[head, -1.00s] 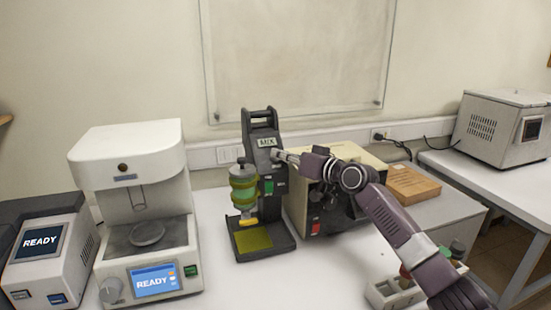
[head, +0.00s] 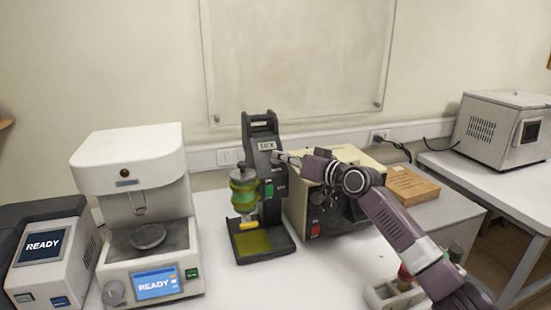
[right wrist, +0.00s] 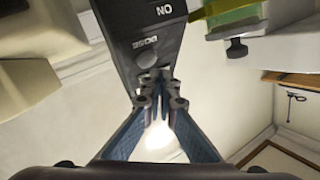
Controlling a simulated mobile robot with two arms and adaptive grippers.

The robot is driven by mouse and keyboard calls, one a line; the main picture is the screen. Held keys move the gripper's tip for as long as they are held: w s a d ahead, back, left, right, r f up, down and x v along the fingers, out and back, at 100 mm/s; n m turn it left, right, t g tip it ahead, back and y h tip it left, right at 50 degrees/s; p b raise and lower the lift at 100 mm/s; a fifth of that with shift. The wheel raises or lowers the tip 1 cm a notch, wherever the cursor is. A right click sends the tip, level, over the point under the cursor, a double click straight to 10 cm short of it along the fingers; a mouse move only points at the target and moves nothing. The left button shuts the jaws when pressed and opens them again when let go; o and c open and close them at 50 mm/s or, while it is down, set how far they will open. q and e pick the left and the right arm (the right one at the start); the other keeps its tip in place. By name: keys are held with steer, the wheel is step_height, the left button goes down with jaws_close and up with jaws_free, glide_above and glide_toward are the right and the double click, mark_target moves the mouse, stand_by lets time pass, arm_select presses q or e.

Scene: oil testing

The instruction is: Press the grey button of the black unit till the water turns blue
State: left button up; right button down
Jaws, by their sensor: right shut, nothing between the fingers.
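The black unit (head: 262,228) stands upright on the white table, with a label near its top and a green patch on its column. A clear vessel with yellow-green liquid (head: 243,193) is mounted on its left side; no blue shows. My right gripper (head: 277,156) is shut and empty, its tips at the upper right of the unit's column. In the right wrist view, the shut fingertips (right wrist: 159,76) are at or just short of the round grey button (right wrist: 147,58) on the black face; I cannot tell if they touch. My left gripper is out of view.
A white device with a READY screen (head: 157,283) stands left of the unit. A beige box (head: 300,205) is close on the right, under my right arm. A small rack (head: 385,293) with stoppered bottles is at the front right. Bare table lies in front of the unit.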

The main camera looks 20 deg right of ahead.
arm_select(q)
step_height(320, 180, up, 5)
steer(key=p, duration=0.4)
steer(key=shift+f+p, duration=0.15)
steer(key=shift+p, duration=0.25)
arm_select(e)
steer(key=s+r, duration=0.3)
steer(key=shift+s+r, duration=0.25)
steer(key=shift+r, duration=0.05)
stand_by(1.5)
